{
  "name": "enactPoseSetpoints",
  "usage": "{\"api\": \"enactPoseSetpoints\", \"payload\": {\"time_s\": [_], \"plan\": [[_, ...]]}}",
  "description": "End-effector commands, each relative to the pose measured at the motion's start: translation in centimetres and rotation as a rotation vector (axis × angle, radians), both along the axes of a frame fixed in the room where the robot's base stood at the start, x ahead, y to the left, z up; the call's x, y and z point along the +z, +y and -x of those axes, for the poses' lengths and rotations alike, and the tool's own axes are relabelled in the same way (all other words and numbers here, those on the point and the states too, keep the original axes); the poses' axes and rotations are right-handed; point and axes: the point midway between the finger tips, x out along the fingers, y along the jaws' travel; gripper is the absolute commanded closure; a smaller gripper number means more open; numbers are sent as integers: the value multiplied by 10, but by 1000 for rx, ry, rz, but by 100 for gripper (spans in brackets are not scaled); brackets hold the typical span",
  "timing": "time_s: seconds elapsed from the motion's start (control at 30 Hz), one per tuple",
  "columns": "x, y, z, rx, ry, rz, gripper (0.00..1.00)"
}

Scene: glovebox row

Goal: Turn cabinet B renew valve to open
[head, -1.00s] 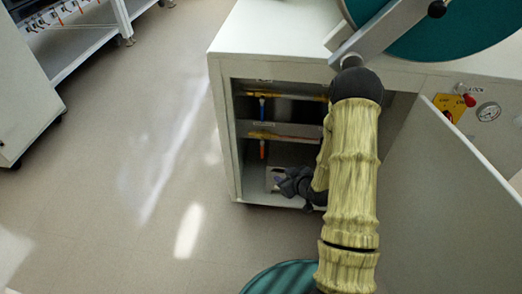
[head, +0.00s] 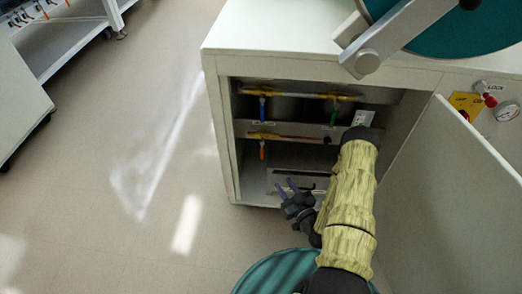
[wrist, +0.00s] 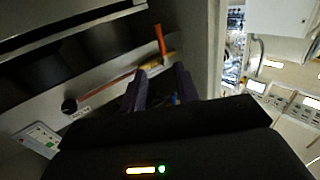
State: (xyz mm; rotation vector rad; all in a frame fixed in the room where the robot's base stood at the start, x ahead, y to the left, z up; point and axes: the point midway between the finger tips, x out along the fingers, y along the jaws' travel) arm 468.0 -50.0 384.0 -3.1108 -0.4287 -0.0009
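The open cabinet (head: 222,150) holds two pipe rows with lever valves. On the upper row are a blue handle (head: 262,106) and a green handle (head: 333,114), both hanging down. On the lower row an orange handle (head: 262,150) hangs down from a brass valve. Their labels are too small to read, so I cannot tell which is the renew valve. My gripper (head: 287,187) is low at the cabinet opening, below and right of the orange handle and apart from it. In the wrist view my gripper (wrist: 160,88) is open and empty, its purple fingers pointing towards the orange handle (wrist: 160,40).
The cabinet door (head: 450,180) stands open at the right. A yellow lockout panel (head: 467,104) and a gauge (head: 507,111) are on the front, right of the opening. Inside, a black knob (wrist: 69,105) sits on the lower pipe. The floor (head: 130,130) at left is clear.

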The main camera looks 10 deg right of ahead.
Motion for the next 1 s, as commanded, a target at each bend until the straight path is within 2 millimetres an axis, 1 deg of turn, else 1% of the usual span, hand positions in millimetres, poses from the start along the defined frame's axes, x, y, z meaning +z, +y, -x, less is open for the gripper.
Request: {"api": "enactPoseSetpoints", "payload": {"time_s": [0.3, 0.47, 0.67, 1.0], "plan": [[0, 0, -2, 1, 0, 1, 69], [-1, 3, -13, 2, -2, 3, 69], [-2, 12, -42, 3, -4, 3, 69], [-2, 28, -100, 2, -4, 3, 69]]}}
